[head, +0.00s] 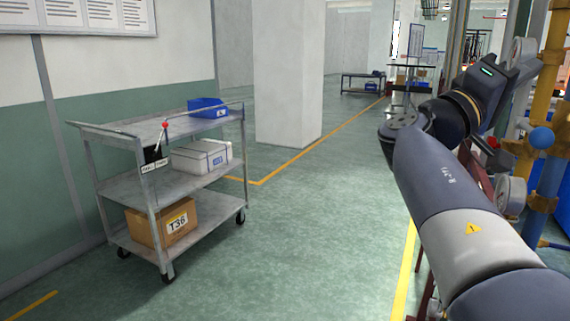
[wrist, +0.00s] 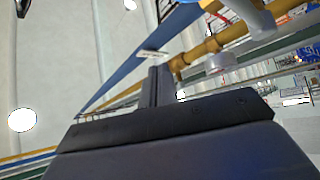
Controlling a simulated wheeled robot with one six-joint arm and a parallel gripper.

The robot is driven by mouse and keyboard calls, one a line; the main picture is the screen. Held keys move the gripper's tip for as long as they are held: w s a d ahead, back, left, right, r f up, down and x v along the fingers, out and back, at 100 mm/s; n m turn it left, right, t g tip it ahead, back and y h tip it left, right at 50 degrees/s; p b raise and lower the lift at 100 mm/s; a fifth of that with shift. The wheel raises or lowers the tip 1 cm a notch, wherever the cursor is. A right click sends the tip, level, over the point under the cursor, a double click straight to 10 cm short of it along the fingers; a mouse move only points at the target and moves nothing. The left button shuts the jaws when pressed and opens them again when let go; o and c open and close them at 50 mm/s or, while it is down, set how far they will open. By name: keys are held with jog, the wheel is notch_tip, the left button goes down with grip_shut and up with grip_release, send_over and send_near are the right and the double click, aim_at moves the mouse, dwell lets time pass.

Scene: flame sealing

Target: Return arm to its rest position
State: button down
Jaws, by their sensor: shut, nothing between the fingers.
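My dark arm rises from the lower right of the head view and bends at its elbow. Its wrist end (head: 488,88) points up and to the right, in front of or beside the yellow and blue pipes. In the wrist view my gripper (wrist: 157,72) has its fingers together with nothing between them. The gripper's wide dark body fills the bottom of that view. The fingertips are hard to make out in the head view.
Pipes (head: 550,170) with round gauges stand close to the arm at right. A grey three-shelf cart (head: 125,185) at left carries a blue bin (head: 207,108), a white box (head: 201,156) and a cardboard box (head: 161,222). Green floor between is clear. A white pillar (head: 288,75) stands behind.

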jog(key=w+r+n+y+p, duration=0.1)
jog(key=n+p, duration=0.1)
jog(key=p, duration=0.3)
jog(key=w+d+r+n+t+y+p, duration=0.1)
jog(key=n+p, duration=0.1)
jog(key=p, duration=0.4)
jog(key=w+d+n+t+y+p, duration=0.1)
jog(key=w+y+p, duration=0.1)
jog(key=p, duration=0.4)
jog(key=shift+d+r+n, duration=0.15)
jog(key=shift+r+n, duration=0.25)
jog(key=shift+w+d+f+p, duration=0.1)
jog(key=shift+d+p, duration=0.05)
jog(key=shift+p, duration=0.65)
jog(key=shift+f, duration=0.1)
